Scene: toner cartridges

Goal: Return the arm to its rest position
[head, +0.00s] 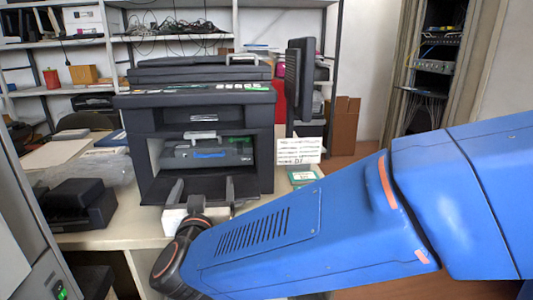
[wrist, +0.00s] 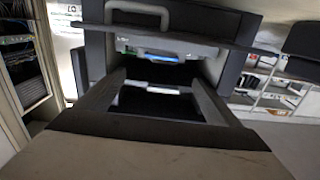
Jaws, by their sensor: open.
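My blue arm reaches in from the right in the head view. My gripper (head: 202,188) is in front of the black printer (head: 205,98), its two fingers apart with nothing between them. The printer's front bay is open. A dark grey toner cartridge (head: 208,153) with a light handle and a blue strip sits inside the bay. In the wrist view the open gripper (wrist: 160,82) faces the cartridge (wrist: 165,45), with a visible gap between fingertips and cartridge. The lower front of the printer is partly hidden behind my gripper.
A small black device (head: 78,203) stands on the table (head: 120,236) left of the printer. A white sign (head: 298,150) stands to the right, near a flat box (head: 302,177). Shelves line the back wall. An open rack (head: 437,65) stands at the right.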

